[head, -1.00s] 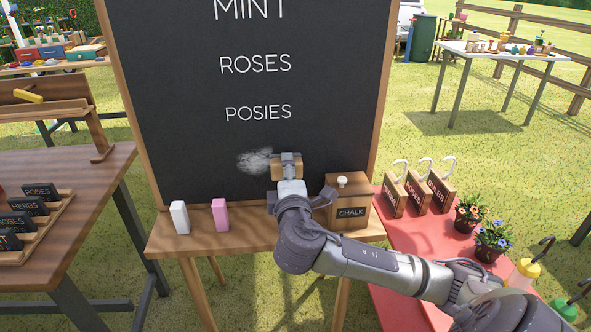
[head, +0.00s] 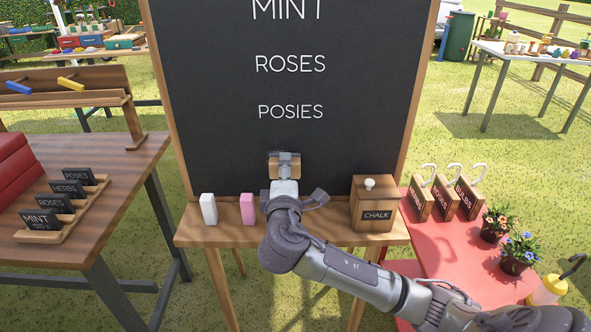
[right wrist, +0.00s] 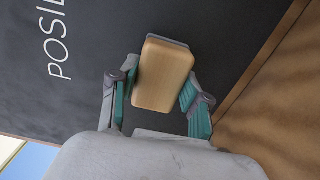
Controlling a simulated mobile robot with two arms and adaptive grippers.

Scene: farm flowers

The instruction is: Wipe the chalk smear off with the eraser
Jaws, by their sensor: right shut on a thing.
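The eraser (head: 284,166) is a wooden block with a grey pad. It is against the lower part of the blackboard (head: 210,100), below the word POSIES. My right gripper (head: 284,180) is shut on the eraser. The right wrist view shows the eraser (right wrist: 163,75) between the two fingers (right wrist: 158,92), pad side toward the board. Only a faint trace of the chalk smear (head: 274,153) shows around the eraser's top. The area behind the eraser is hidden. My left gripper is not in view.
On the easel ledge (head: 235,237) stand a white block (head: 209,209), a pink block (head: 247,209) and a wooden chalk box (head: 373,204) right of my gripper. A red table (head: 450,255) with signs and flowerpots is at the right; a wooden table (head: 115,165) is at the left.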

